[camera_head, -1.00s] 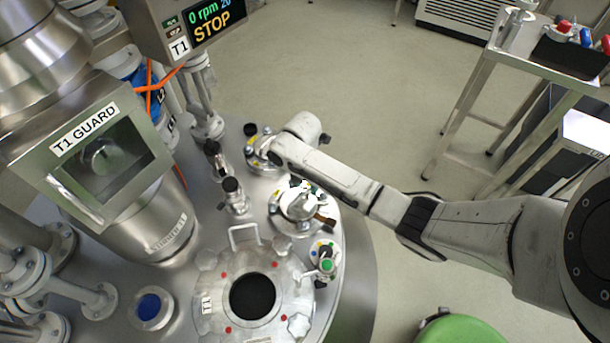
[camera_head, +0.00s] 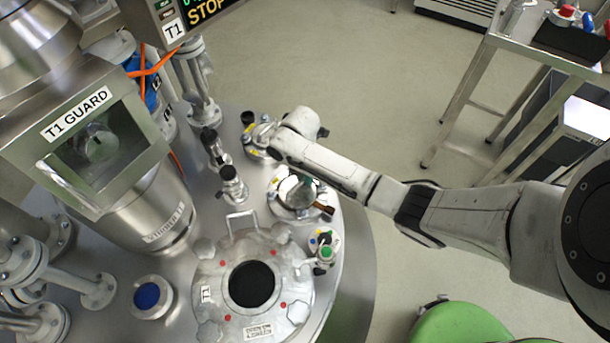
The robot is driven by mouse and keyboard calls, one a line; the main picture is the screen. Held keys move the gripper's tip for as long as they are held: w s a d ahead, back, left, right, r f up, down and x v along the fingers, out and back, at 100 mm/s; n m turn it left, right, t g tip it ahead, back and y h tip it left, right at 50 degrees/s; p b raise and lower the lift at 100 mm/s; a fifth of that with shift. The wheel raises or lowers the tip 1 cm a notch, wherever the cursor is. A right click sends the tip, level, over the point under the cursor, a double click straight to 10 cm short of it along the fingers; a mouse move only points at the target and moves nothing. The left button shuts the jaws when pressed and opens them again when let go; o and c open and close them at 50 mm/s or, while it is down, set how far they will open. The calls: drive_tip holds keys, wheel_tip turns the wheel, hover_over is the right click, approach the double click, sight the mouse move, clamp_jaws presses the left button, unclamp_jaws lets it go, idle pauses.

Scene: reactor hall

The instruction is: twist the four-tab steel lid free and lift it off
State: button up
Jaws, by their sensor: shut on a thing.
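The steel lid (camera_head: 257,137) is a small grey metal piece on a yellow-marked port at the far edge of the round vessel top. It is partly covered by my wrist, and its four tabs cannot be made out one by one. My gripper (camera_head: 270,141) is at the lid, under the end of my arm, and shut on it. My wrist hides most of the fingers. I cannot tell whether the lid is seated or slightly raised.
A shiny round port (camera_head: 299,197) with a brown handle lies below my forearm. Upright valves (camera_head: 233,186) stand left of my gripper. The T1 guard (camera_head: 95,140) rises at the left. A steel trolley (camera_head: 484,65) stands right.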

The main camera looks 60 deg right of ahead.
clamp_jaws()
drive_tip(key=shift+s+r+m+p, duration=0.15)
drive_tip(key=shift+m+p, duration=0.25)
drive_tip(key=shift+p, duration=0.2)
drive_tip(key=shift+s+a+m+p, duration=0.15)
drive_tip(key=shift+s+m+p, duration=0.1)
drive_tip(key=shift+m+p, duration=0.5)
drive_tip(key=shift+s+a+m+p, duration=0.1)
drive_tip(key=shift+s+m+p, duration=0.15)
drive_tip(key=shift+m+p, duration=0.45)
drive_tip(key=shift+s+f+m, duration=0.15)
drive_tip(key=shift+f+m, duration=0.05)
drive_tip(key=shift+m, duration=0.35)
